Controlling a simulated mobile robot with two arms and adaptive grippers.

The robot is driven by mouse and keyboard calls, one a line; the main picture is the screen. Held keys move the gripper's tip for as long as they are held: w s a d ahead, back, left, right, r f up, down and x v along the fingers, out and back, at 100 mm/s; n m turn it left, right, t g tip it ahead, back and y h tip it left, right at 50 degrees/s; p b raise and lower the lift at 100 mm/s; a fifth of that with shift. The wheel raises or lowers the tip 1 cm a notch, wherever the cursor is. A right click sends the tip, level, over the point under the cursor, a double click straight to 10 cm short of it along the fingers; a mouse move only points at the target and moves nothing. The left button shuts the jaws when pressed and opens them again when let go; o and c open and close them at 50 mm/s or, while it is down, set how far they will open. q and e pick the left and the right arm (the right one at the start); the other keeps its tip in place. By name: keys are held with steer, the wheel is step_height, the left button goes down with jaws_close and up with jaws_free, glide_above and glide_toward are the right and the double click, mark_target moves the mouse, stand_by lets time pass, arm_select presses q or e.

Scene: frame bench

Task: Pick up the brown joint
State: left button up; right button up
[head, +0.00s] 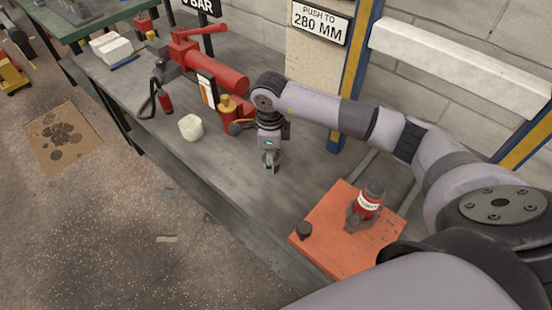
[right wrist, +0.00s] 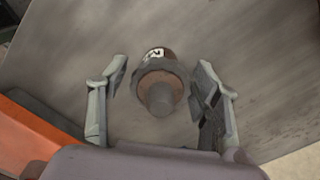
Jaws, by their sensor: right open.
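The brown joint (right wrist: 160,78), a short brown cylinder with a white label and a grey collar and stub, shows in the right wrist view. It is between the two fingers of my right gripper (right wrist: 158,70), with a gap on each side. In the head view my right gripper (head: 269,164) points down at the middle of the grey bench, and the joint is mostly hidden by it there. My right gripper is open. My left gripper is not in view.
An orange mat (head: 335,228) at the front right bears a red joint (head: 369,201) with grey ends and a small dark piece (head: 304,231). A cream block (head: 191,127) and a red vice-like tool (head: 215,70) stand further left on the bench (head: 225,175).

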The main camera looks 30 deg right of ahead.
steer(key=shift+d+f, duration=0.1)
steer(key=shift+f, duration=0.75)
steer(key=shift+w+d, duration=0.1)
steer(key=shift+r, duration=0.15)
steer(key=shift+c, duration=0.3)
steer(key=shift+a, duration=0.2)
steer(key=shift+c, duration=1.3)
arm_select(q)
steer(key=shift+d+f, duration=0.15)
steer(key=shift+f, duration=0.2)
arm_select(e)
steer(key=c, duration=1.1)
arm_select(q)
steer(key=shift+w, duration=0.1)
arm_select(e)
steer(key=shift+o, duration=0.2)
steer(key=shift+d+r, duration=0.1)
